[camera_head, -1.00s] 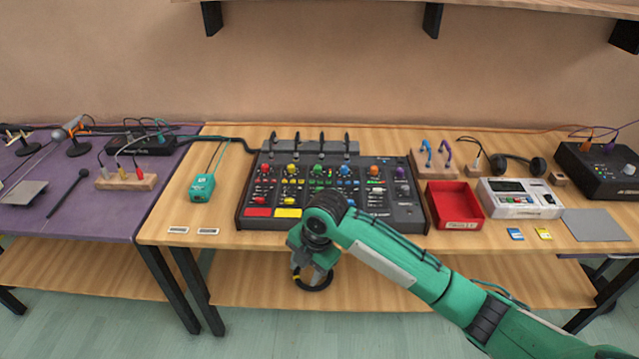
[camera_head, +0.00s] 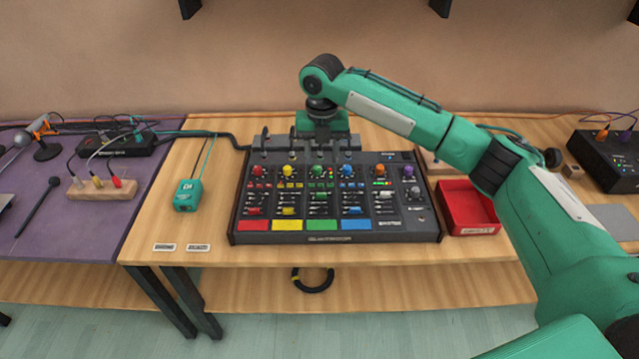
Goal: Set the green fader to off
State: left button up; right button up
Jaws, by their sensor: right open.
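The black mixing console (camera_head: 335,238) lies on the wooden table, with red, yellow, green and blue channels side by side. The green channel has a green knob (camera_head: 322,172) at the top and a green pad (camera_head: 321,225) at the front. My right gripper (camera_head: 321,140) hangs over the console's back edge, behind the green knob and away from the fader. It is open, pointing down, with its fingers hard to make out. My left gripper is out of view.
Upright levers (camera_head: 265,142) stand along the console's back. A red tray (camera_head: 467,208) is close on its right, and a teal box (camera_head: 187,194) with a cable lies left. My right arm covers the table's back right. The table front is mostly clear.

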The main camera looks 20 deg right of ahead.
aim_at(321, 194)
notch_tip(321, 194, down, 11)
jog(key=shift+f+p, duration=0.1)
jog(key=shift+p, duration=0.55)
jog(key=shift+w+f, duration=0.1)
jog(key=shift+f, duration=0.4)
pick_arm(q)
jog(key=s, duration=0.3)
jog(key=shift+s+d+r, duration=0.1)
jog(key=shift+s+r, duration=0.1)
pick_arm(e)
grip_shut()
